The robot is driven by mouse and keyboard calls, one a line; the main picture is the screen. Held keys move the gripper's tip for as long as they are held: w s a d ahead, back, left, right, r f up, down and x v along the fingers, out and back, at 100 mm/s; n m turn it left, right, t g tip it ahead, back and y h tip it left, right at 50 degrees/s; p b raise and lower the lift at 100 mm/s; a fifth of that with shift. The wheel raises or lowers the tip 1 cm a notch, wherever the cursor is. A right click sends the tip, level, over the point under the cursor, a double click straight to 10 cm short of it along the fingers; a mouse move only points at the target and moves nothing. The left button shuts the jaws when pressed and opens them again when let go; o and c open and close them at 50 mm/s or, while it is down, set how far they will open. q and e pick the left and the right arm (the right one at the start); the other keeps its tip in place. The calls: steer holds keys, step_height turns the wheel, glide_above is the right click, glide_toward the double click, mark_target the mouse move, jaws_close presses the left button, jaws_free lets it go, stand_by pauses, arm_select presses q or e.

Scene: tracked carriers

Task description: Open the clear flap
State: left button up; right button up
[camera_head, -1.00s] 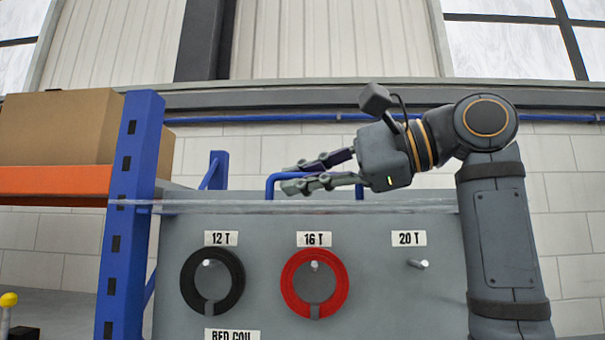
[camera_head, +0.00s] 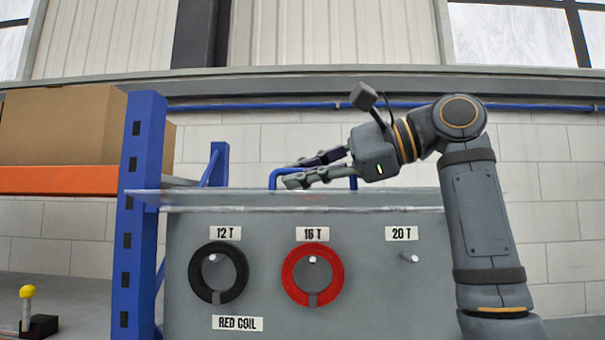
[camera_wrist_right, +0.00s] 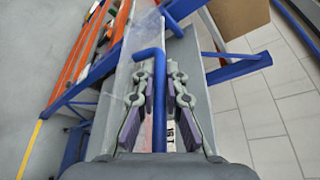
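The clear flap (camera_head: 240,198) shows as a thin transparent sheet along the top of the grey board, seen almost edge-on. In the right wrist view, the flap (camera_wrist_right: 124,78) lies to the left of a blue bar handle (camera_wrist_right: 159,100). The same handle (camera_head: 273,180) rises just above the flap in the head view. My right gripper (camera_head: 292,172) is at the handle with its fingers apart. In the wrist view, the handle runs between the two fingers of the gripper (camera_wrist_right: 160,85); contact is unclear. My left gripper is out of view.
A grey board (camera_head: 350,265) carries a black coil (camera_head: 237,278) and a red coil (camera_head: 333,277) on pegs; the 20 T peg (camera_head: 409,257) is bare. A blue rack post (camera_head: 140,200) stands close at left, with a cardboard box (camera_head: 60,130) on its shelf.

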steer(key=shift+o, duration=0.7)
steer(key=shift+r, duration=0.1)
steer(key=shift+s, duration=0.2)
steer(key=v, duration=1.2)
steer(key=shift+a, duration=0.1)
